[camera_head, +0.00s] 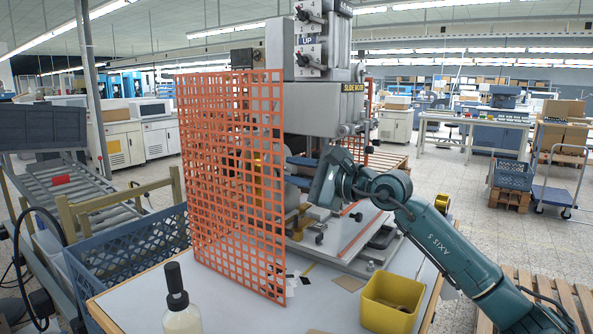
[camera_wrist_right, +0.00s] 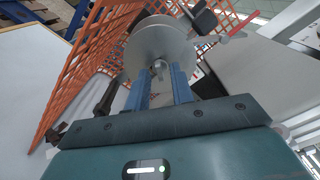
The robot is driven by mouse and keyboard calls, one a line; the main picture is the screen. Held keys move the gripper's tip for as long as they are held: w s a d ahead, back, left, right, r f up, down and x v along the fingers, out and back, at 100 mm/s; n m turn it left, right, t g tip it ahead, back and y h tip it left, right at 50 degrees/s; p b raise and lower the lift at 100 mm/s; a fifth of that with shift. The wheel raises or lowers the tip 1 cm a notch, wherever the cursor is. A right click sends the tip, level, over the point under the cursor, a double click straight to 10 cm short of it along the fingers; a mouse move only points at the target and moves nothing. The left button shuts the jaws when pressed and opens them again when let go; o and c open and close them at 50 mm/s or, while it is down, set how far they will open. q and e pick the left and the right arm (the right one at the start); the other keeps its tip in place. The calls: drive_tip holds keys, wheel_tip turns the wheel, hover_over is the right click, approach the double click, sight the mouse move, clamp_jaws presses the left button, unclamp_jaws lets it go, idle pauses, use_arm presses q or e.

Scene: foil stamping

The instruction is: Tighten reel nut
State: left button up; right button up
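The reel shows in the right wrist view as a round grey flange (camera_wrist_right: 150,40). A small rounded metal nut (camera_wrist_right: 159,67) sits at its centre. My right gripper (camera_wrist_right: 159,76) faces the flange with its two blue fingers apart, one on each side of the nut. Gaps show between the nut and the fingers. In the head view my right gripper (camera_head: 298,161) reaches from the right to the machine, beside the orange mesh guard (camera_head: 215,150). The nut is hidden there, and gold parts show through the mesh. My left gripper is not in view.
The stamping machine (camera_head: 325,110) stands behind the guard. A yellow bin (camera_head: 391,302) and a bottle with a black top (camera_head: 181,310) stand on the white table (camera_head: 225,308). A blue crate (camera_head: 130,250) is at left. The orange mesh is close to the gripper in the wrist view.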

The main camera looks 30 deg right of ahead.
clamp_jaws()
